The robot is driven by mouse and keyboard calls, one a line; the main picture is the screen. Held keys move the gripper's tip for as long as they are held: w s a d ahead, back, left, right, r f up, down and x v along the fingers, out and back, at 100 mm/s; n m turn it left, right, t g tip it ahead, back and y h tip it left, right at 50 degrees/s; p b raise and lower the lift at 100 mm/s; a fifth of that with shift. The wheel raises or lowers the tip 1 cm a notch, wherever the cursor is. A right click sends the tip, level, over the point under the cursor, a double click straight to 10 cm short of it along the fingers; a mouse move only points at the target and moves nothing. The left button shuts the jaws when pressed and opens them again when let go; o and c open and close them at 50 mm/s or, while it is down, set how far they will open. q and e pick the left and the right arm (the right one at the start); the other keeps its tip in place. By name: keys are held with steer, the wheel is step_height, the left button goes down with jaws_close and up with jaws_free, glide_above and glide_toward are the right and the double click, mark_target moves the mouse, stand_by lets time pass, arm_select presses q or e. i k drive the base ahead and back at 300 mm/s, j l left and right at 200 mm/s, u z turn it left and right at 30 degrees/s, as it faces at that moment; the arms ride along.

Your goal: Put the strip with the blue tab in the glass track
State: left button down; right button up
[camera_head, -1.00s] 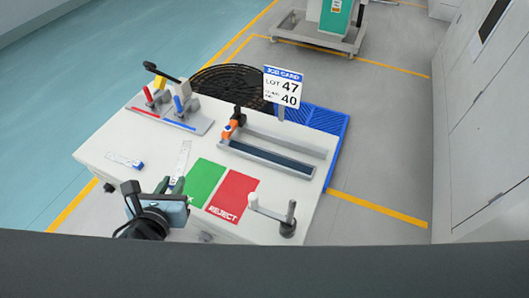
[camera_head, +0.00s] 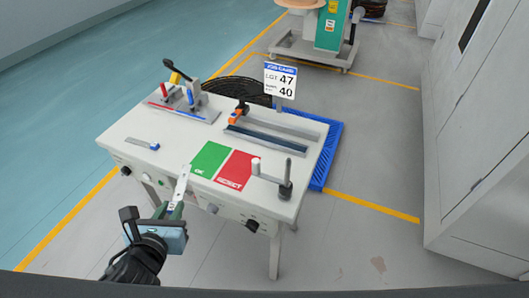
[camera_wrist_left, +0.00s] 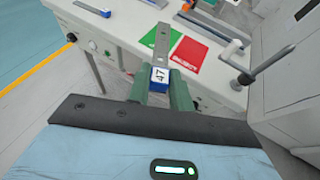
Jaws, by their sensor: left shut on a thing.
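My left gripper (camera_head: 174,209) is shut on the blue-tab end of a pale metal strip (camera_head: 183,182), in front of the bench's near edge. In the left wrist view the green fingers (camera_wrist_left: 161,84) flank the blue tab (camera_wrist_left: 160,75), marked 47, and the strip (camera_wrist_left: 162,42) points away toward the bench. A second strip with a blue tab (camera_head: 153,146) lies on the bench at left; it also shows in the left wrist view (camera_wrist_left: 92,8). A long track (camera_head: 265,144) with a dark glassy bed and an orange clamp (camera_head: 236,117) lies at back right. My right gripper is out of view.
Green OK (camera_head: 209,159) and red REJECT (camera_head: 236,169) pads lie mid-bench. A crank with a white knob (camera_head: 256,167) stands at front right. A job card (camera_head: 280,81) reads lot 47 and 40. A station with red and blue lines and a lever (camera_head: 183,100) stands at back left.

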mark_target(264, 138)
steer(key=k, duration=0.6)
steer(key=z, duration=0.75)
steer(key=i+l, duration=0.35)
steer(key=i, duration=0.15)
steer(key=i+l, duration=0.35)
steer(key=i, duration=0.15)
steer(key=i+l, duration=0.35)
steer(key=i, duration=0.15)
steer(key=i+l, duration=0.35)
steer(key=i, duration=0.15)
steer(key=i+l+u, duration=0.1)
steer(key=i, duration=0.3)
steer(key=i+l+u, duration=0.15)
steer(key=i, duration=0.25)
steer(key=u, duration=1.7)
